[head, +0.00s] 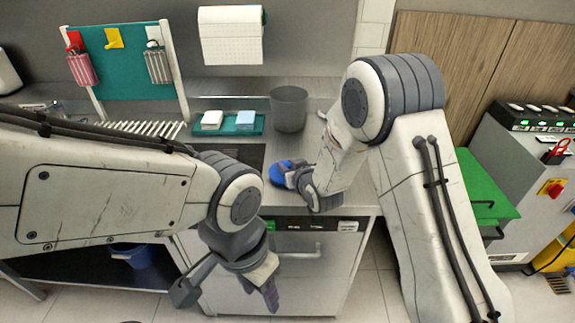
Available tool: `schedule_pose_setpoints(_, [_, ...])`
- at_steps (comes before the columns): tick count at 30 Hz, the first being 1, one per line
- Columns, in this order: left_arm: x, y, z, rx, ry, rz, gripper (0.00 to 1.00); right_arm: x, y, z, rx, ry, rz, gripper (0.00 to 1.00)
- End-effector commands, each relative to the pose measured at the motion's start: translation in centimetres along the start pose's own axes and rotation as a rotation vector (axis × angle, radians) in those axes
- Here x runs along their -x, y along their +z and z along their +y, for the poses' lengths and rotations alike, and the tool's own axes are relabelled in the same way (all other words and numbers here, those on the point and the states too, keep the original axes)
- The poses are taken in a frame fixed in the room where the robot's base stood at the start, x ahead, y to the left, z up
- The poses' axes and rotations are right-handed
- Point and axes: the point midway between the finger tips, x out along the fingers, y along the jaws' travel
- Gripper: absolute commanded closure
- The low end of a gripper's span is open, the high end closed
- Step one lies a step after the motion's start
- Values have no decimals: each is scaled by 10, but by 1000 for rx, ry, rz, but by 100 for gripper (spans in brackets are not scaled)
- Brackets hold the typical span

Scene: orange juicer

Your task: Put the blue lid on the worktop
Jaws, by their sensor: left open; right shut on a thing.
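The blue lid (281,172) shows at the middle of the head view, over the front part of the grey worktop (336,182). My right gripper (291,176) is shut on the lid and partly hides it. I cannot tell whether the lid touches the worktop surface. My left gripper (228,291) is open and empty, lower in the picture, in front of the cabinet with the panel of buttons. It is apart from the lid.
A dark grey bin (289,108) stands on the worktop behind the lid. A teal tray (229,124) with folded cloths lies to its left, and a slatted rack (143,129) farther left. A green-topped surface (484,186) stands right of my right arm.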

Motion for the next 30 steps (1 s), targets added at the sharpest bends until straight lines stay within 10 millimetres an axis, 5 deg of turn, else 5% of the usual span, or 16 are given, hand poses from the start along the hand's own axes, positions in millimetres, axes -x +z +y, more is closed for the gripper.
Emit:
schedule_pose_setpoints(5, [-5,0,0,0,0,0,50,-2,4,0,0,0,0,100])
schedule_pose_setpoints(6, [-4,0,0,0,0,0,50,-1,3,0,0,0,0,62])
schedule_pose_setpoints(8, [-3,0,0,0,0,0,50,-1,3,0,0,0,0,40])
schedule_pose_setpoints(21, [0,0,0,0,0,0,50,4,-1,0,-1,0,-1,40])
schedule_pose_setpoints(30, [-10,1,-1,0,0,0,50,65,0,0,0,0,2,40])
